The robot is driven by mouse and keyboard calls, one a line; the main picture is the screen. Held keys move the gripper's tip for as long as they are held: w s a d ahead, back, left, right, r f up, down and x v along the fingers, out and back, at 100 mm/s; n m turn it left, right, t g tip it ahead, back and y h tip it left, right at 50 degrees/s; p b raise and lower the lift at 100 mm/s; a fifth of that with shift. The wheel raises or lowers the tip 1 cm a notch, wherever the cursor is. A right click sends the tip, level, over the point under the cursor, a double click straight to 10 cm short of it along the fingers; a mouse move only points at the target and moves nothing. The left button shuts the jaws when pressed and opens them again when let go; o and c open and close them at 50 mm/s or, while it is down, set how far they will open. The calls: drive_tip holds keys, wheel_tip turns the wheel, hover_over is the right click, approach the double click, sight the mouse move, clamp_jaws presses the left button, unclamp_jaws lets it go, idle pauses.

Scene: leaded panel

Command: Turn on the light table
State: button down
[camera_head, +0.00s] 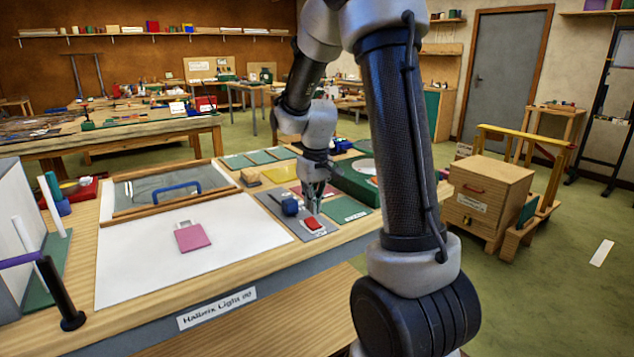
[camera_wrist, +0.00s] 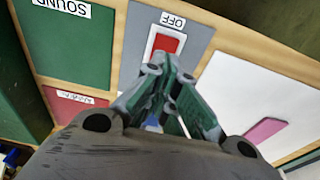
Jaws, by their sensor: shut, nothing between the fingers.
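The light table is a wooden bench with a large white panel (camera_head: 140,258) set in its top. To the right of the panel is a grey plate (camera_head: 272,205) carrying a red rocker switch (camera_head: 314,224) and a blue knob (camera_head: 291,205). In the wrist view the red switch (camera_wrist: 166,43) sits in a white frame beside a label reading "OFF" (camera_wrist: 172,20). My gripper (camera_head: 315,211) is shut and empty, pointing down just above or at the switch. I cannot tell whether its tips touch it. The fingers (camera_wrist: 165,72) hide part of the switch and the plate.
A pink piece (camera_head: 191,236) lies on the white panel. A wood-framed glass tray with a blue handle (camera_head: 177,189) stands behind it. A green plate (camera_head: 345,210) is right of the switch; the wrist view shows a green "SOUND" plate (camera_wrist: 75,50). A black post (camera_head: 58,290) stands at front left.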

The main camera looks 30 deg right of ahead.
sight(314, 223)
wheel_tip(314, 223, up, 11)
drive_tip(key=s, duration=0.2)
drive_tip(key=shift+s+f, duration=0.1)
drive_tip(key=shift+w+t, duration=0.5)
drive_tip(key=shift+w, duration=0.1)
drive_tip(key=w+f, duration=0.1)
drive_tip(key=f, duration=0.8)
drive_tip(key=w+f, duration=0.1)
drive_tip(key=f, duration=0.3)
drive_tip(key=shift+w+a+f, duration=0.1)
drive_tip(key=shift+w+f, duration=0.2)
drive_tip(key=shift+w, duration=0.05)
